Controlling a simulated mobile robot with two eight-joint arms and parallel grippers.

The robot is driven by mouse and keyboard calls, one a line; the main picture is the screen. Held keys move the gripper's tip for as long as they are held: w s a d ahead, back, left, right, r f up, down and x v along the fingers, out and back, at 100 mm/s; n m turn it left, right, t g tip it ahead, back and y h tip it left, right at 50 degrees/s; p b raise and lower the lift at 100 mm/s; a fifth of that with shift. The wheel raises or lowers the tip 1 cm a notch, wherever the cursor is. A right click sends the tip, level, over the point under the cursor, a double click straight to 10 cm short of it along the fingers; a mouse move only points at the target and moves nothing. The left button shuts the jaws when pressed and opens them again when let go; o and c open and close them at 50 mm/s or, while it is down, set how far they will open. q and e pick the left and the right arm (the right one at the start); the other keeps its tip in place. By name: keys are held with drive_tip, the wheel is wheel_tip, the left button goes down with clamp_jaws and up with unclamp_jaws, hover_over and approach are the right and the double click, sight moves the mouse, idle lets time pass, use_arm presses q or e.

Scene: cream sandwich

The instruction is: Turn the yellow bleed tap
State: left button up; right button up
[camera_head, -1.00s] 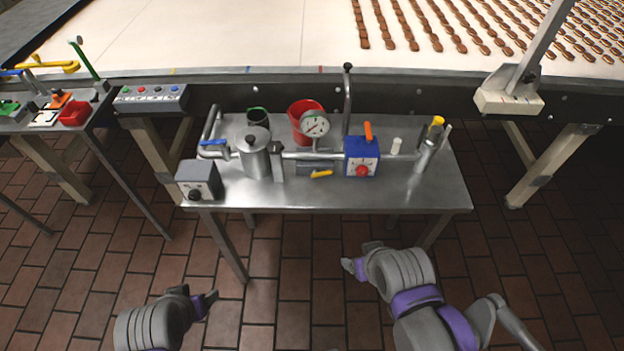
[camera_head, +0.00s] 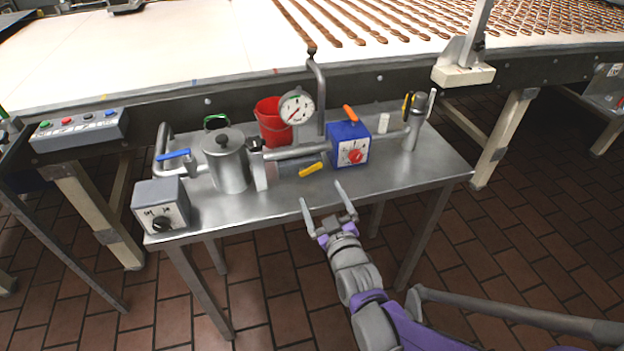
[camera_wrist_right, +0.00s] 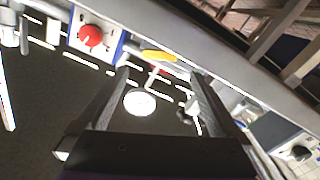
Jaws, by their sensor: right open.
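A small yellow tap handle (camera_head: 311,170) sits under the horizontal steel pipe, above the front part of the steel table (camera_head: 280,207). It also shows as a yellow shape in the right wrist view (camera_wrist_right: 159,56), just beyond the fingertips. My right gripper (camera_head: 322,192) is open and empty near the table's front edge, in front of the tap and apart from it. Its two spread fingers also show in the right wrist view (camera_wrist_right: 160,75). My left gripper is out of view.
Right of the tap is a blue box (camera_head: 350,146) with a red knob and orange lever. Behind are a pressure gauge (camera_head: 297,108) and red bucket (camera_head: 268,128). A steel pot (camera_head: 226,165) and grey dial box (camera_head: 160,207) stand left. The table's front strip is clear.

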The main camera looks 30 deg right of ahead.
sight(314, 185)
drive_tip(key=x, duration=0.8)
drive_tip(key=shift+w+b, duration=0.1)
drive_tip(key=shift+b, duration=0.3)
drive_tip(key=c, duration=1.2)
drive_tip(key=shift+o, duration=0.2)
drive_tip(key=shift+f+m+p, duration=0.1)
drive_tip(key=shift+m+p, duration=0.2)
drive_tip(key=shift+m, duration=0.6)
drive_tip(key=m, duration=0.3)
drive_tip(key=shift+f+p, duration=0.3)
drive_tip(key=shift+f, duration=0.1)
drive_tip(key=o, duration=1.2)
drive_tip(key=shift+c, duration=0.2)
drive_tip(key=p+v, duration=0.1)
drive_tip(key=v, duration=0.9)
drive_tip(key=shift+s, duration=0.45)
